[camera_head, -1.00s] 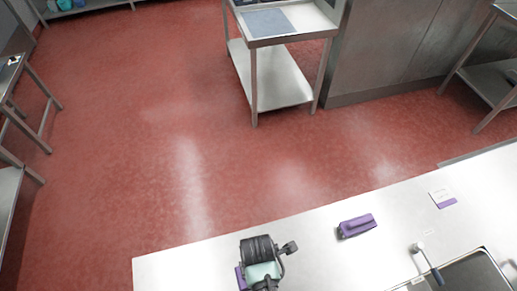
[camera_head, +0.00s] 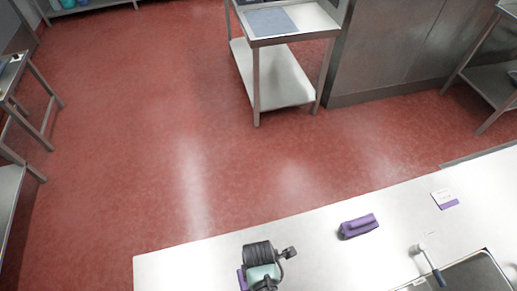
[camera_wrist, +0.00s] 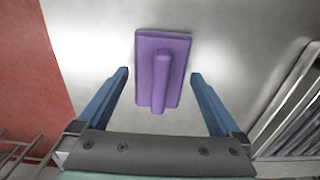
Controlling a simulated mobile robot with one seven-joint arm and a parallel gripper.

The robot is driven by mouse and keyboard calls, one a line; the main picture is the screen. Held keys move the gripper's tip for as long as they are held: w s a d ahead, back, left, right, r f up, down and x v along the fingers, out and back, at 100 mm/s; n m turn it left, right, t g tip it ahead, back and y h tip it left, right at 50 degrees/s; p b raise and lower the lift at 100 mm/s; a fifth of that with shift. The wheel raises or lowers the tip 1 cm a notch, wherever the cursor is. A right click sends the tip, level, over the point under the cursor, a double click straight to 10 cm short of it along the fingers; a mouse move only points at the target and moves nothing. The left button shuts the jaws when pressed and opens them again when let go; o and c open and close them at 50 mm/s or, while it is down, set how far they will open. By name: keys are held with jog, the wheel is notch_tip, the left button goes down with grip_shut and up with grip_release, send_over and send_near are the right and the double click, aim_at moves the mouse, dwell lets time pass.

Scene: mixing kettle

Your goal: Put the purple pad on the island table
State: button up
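A purple pad (camera_wrist: 174,62) with a raised handle lies flat on a pale metal surface in the wrist view. My gripper (camera_wrist: 160,73) is open, with one blue finger on each side of the pad and gaps between. In the head view my gripper is hidden by my dark wrist. A purple edge (camera_head: 241,279) shows beside that wrist, mostly hidden, over the left part of the metal table (camera_head: 190,265). A second purple block-like thing (camera_head: 358,226) lies farther right on this table.
A sink (camera_head: 465,275) with a tap (camera_head: 428,262) is at the table's right, near a white and purple card (camera_head: 445,200). A metal trolley (camera_head: 280,90) stands beyond clear red floor. The table's left end is clear.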

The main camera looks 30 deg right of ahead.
notch_tip(320, 180, up, 12)
jog(key=shift+r, duration=0.2)
dwell(0.5)
